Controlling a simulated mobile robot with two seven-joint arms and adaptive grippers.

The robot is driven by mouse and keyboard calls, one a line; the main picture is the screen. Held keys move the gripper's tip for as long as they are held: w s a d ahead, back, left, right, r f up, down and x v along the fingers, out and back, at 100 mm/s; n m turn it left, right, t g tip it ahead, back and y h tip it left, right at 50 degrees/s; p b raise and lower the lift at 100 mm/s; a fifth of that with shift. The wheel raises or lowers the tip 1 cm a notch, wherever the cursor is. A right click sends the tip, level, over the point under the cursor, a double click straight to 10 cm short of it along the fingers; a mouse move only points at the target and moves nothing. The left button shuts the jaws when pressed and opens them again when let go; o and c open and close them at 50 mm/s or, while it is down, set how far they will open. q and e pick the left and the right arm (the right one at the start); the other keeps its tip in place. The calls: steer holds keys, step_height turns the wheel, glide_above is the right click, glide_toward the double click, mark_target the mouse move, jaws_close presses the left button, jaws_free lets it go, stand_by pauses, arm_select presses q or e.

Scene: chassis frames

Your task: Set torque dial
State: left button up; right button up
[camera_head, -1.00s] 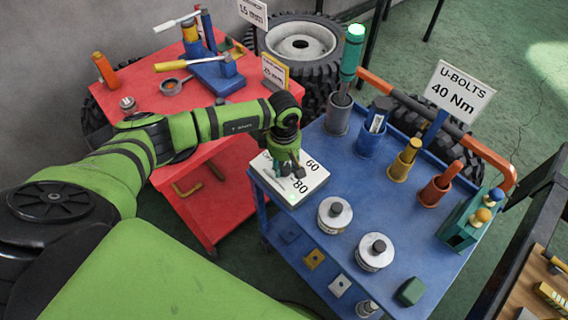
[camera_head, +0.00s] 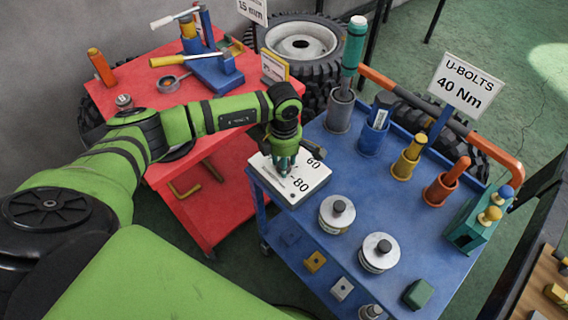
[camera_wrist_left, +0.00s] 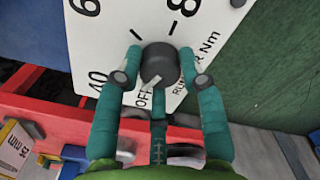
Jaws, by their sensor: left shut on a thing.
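The white dial plate (camera_head: 312,184) with printed 60 and 80 marks sits at the left corner of the blue cart. In the left wrist view the plate (camera_wrist_left: 100,45) also shows 40 and OFF lettering. The dark round torque dial (camera_wrist_left: 158,63) has a pale pointer mark toward the lower left, near OFF. My left gripper (camera_head: 284,168) points down over the plate. In the head view the dial is hidden by the gripper. My right gripper is out of view.
A red bench (camera_head: 223,118) with tools stands behind my left arm. An orange rail (camera_head: 440,119) runs along the cart's far edge.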

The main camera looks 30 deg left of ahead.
arm_select(q)
steer(key=shift+f+n+b, duration=0.1)
steer(key=shift+n+b, duration=0.5)
steer(key=shift+n, duration=1.4)
steer(key=o, duration=1.1)
steer(key=shift+o, duration=0.2)
step_height(320, 180, up, 12)
steer(key=shift+d, duration=0.1)
